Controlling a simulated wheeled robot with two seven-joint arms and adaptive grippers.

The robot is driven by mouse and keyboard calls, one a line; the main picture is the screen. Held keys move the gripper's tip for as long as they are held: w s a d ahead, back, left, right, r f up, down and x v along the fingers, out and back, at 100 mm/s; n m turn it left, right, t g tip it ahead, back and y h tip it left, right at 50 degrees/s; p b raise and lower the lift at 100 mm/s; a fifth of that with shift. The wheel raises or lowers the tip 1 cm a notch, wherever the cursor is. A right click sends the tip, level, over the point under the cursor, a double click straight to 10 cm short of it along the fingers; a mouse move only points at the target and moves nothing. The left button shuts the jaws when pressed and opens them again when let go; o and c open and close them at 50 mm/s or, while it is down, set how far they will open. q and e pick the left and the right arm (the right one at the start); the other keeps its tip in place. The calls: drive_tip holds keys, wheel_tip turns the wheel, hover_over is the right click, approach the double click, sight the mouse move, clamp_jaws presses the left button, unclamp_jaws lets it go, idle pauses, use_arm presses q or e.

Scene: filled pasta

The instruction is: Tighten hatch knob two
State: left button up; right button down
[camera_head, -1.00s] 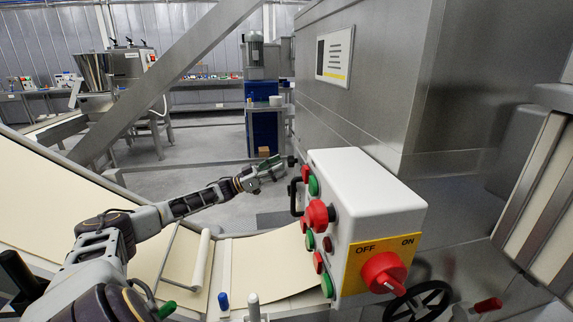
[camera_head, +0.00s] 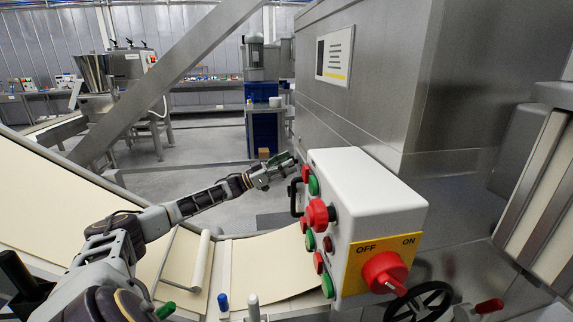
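My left arm reaches from the lower left to the side of the large grey machine. My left gripper (camera_head: 287,163) is at the machine's edge, just left of the white control box, at the spot of a small dark knob-like part. The fingers overlap that part, which is now mostly hidden. At this size I cannot tell whether they touch it or how far they are closed. A black bar handle (camera_head: 294,198) stands just below the gripper. No knob carries a readable number. My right gripper is not in view.
The white control box (camera_head: 365,190) with red and green buttons and a red ON/OFF switch (camera_head: 384,272) stands close right of the gripper. A pale dough sheet (camera_head: 270,262) and a white roller (camera_head: 202,262) lie below the arm. A black handwheel (camera_head: 420,302) is at lower right.

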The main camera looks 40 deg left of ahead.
use_arm(q)
drive_tip(key=c, duration=1)
drive_tip(key=shift+m, duration=0.3)
